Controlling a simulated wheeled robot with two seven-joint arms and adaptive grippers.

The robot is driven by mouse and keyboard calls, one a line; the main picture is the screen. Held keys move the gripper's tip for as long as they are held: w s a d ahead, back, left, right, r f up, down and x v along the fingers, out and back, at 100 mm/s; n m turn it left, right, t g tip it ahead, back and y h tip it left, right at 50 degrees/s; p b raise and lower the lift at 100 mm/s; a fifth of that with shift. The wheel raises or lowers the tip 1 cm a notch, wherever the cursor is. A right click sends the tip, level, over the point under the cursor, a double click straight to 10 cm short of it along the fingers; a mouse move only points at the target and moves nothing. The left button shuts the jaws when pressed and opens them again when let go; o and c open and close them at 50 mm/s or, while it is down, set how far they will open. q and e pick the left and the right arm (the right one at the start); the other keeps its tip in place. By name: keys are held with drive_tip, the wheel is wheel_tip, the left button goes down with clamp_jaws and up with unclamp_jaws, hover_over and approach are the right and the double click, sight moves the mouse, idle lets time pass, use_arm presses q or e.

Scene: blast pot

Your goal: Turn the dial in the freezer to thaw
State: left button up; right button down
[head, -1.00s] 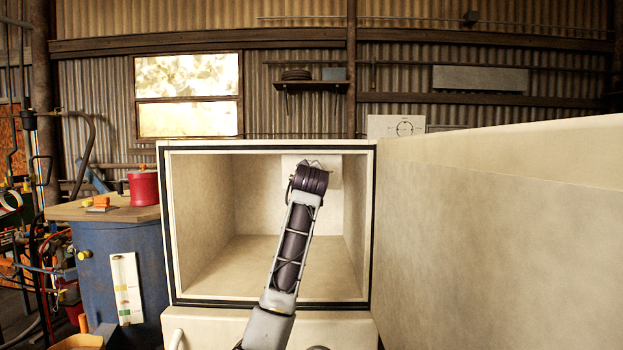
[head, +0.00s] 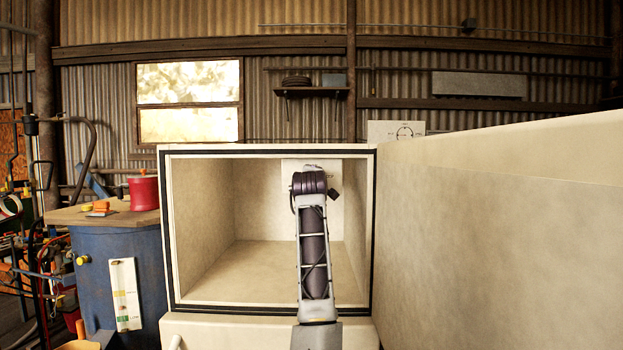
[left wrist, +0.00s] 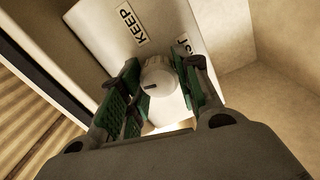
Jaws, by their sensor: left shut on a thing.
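The pale round dial (left wrist: 158,76) is on a white panel inside the freezer and shows in the left wrist view. A short dark mark on its face lies toward its lower left. A label reading KEEP (left wrist: 132,23) is above it, and a second label (left wrist: 184,46) is partly covered by a finger. My left gripper (left wrist: 156,68) has its green-padded fingers on either side of the dial, shut on it. In the head view my left arm reaches into the open freezer (head: 205,235), and its wrist hides the gripper and dial. My right gripper is out of view.
The freezer door (head: 500,240) stands open on the right. The freezer walls lie close around my left arm. A blue drum (head: 115,280) with a wooden top and a red spool (head: 143,192) stands to the left. The freezer floor looks bare.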

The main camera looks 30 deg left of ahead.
use_arm(q)
drive_tip(key=shift+f+n+p, duration=0.1)
drive_tip(key=shift+n+p, duration=0.2)
drive_tip(key=shift+n, duration=0.9)
drive_tip(key=shift+f, duration=0.1)
drive_tip(key=o, duration=1)
drive_tip(key=shift+s, duration=0.15)
drive_tip(key=v, duration=0.7)
drive_tip(key=shift+s, duration=0.1)
